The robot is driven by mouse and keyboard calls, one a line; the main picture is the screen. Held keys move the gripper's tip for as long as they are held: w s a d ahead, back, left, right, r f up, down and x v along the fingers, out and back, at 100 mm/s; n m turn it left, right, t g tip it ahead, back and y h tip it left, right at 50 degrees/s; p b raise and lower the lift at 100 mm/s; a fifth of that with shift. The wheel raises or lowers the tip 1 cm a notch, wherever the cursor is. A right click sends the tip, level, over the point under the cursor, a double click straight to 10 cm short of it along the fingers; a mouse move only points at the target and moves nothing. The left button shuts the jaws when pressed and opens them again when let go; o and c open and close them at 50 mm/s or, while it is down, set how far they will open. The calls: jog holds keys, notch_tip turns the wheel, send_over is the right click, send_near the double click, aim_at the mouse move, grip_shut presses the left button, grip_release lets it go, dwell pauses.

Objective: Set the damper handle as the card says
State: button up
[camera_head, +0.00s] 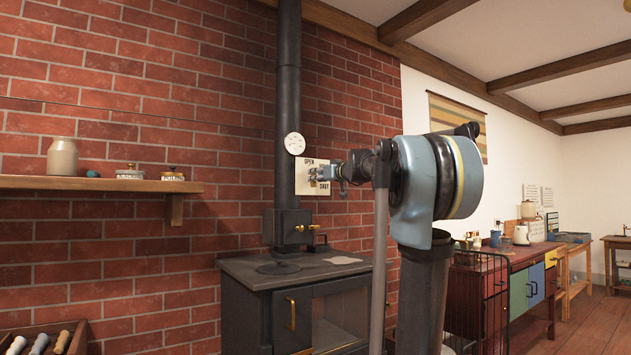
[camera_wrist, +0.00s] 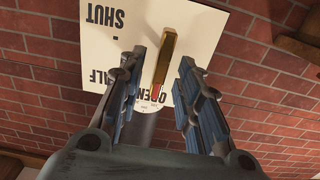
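The damper plate (camera_head: 311,189) is a pale board on the brick wall beside the black flue; OPEN shows at its top and SHUT at its bottom. In the upside-down wrist view the plate (camera_wrist: 205,25) shows SHUT, HALF and OPEN. The brass damper handle (camera_wrist: 168,48) has its narrow end, with a red mark, by OPEN. My gripper (camera_wrist: 161,60) is open, one finger on each side of the handle, with visible gaps. In the head view my gripper (camera_head: 328,173) is in front of the plate and hides part of it. No readable instruction card shows.
The black stove (camera_head: 300,300) stands below the plate, and a round dial (camera_head: 294,144) is on the flue. A wooden shelf (camera_head: 90,184) with a jar and tins is at left. A wire guard (camera_head: 478,300) and cabinets stand at right. Small wall papers (camera_head: 530,193) are unreadable.

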jog(key=shift+x, duration=0.85)
grip_shut()
